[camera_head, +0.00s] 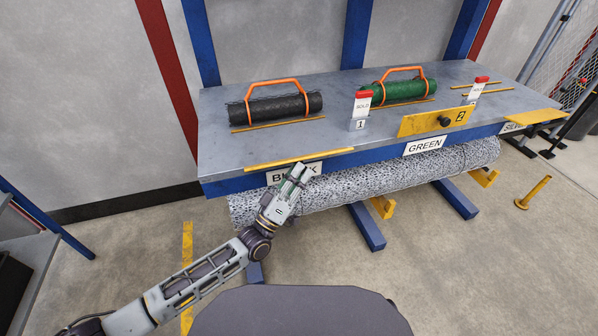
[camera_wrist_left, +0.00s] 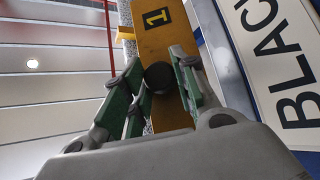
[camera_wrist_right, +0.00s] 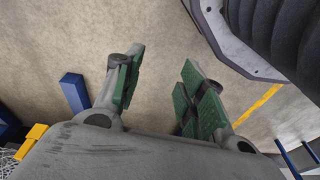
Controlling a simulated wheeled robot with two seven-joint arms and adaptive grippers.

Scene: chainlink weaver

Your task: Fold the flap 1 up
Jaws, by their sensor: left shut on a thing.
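Flap 1 is a yellow plate (camera_wrist_left: 152,40) marked "1" with a dark round knob (camera_wrist_left: 159,76), seen close in the left wrist view. In the head view it seems to show only as a thin yellow strip (camera_head: 298,158) at the bench's front edge, above the BLACK sign (camera_head: 294,173); its exact tilt is unclear. My left gripper (camera_head: 297,176) is at this edge in front of the sign. Its green-padded fingers (camera_wrist_left: 159,80) are shut on the knob. My right gripper (camera_wrist_right: 160,74) shows only in its wrist view, open and empty above the floor.
The grey bench (camera_head: 225,155) holds a black roll (camera_head: 275,107), a green roll (camera_head: 398,91) and red-topped SOLD markers. Yellow flap 2 (camera_head: 415,125) stands at the front edge. A large mesh roll (camera_head: 400,175) lies below the edge. Floor in front is clear.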

